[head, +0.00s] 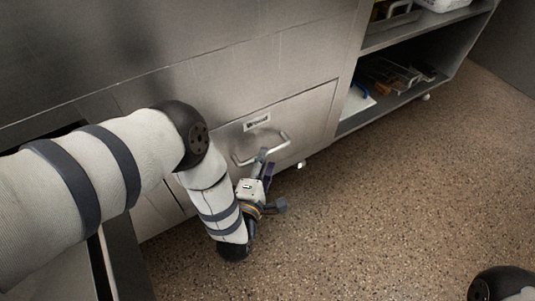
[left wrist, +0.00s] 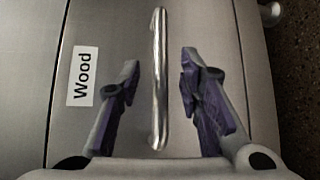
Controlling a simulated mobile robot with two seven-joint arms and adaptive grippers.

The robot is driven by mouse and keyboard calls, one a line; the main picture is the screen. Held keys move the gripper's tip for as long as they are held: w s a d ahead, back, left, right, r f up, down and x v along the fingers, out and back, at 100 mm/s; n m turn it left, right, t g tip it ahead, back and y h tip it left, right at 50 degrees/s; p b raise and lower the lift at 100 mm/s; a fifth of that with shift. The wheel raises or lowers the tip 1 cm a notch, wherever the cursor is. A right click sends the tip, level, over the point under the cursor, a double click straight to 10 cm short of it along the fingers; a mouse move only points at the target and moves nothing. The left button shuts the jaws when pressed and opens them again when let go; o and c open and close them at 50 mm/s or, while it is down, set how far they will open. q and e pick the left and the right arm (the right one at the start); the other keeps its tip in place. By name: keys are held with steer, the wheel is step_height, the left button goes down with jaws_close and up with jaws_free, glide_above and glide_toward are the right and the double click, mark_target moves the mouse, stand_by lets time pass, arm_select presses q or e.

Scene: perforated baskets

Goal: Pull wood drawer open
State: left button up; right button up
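The wood drawer (head: 289,118) is a metal front low in the cabinet, and it looks closed in the head view. Its label reads "Wood" (left wrist: 83,76) in the left wrist view. Its silver bar handle (head: 262,149) also shows in the left wrist view (left wrist: 158,82), running between my fingers. My left gripper (head: 265,168) is close to the handle; in the left wrist view its two purple-padded fingers (left wrist: 160,97) are apart, one on each side of the handle, with gaps to it. My right gripper is not in view; only a dark joint of my arm shows at the lower right.
A shelf unit (head: 405,97) with trays and loose items stands right of the drawer. At the lower left, another drawer (head: 122,262) stands out from the cabinet, partly behind my left arm. The speckled floor (head: 370,210) in front is clear.

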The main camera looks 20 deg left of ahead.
arm_select(q)
steer(key=w, duration=0.1)
steer(key=w+b, duration=0.1)
steer(key=w, duration=0.1)
steer(key=shift+a+f, duration=0.15)
steer(key=shift+f, duration=0.25)
steer(key=shift+w+a+r, duration=0.1)
steer(key=shift+w, duration=0.4)
jaws_close()
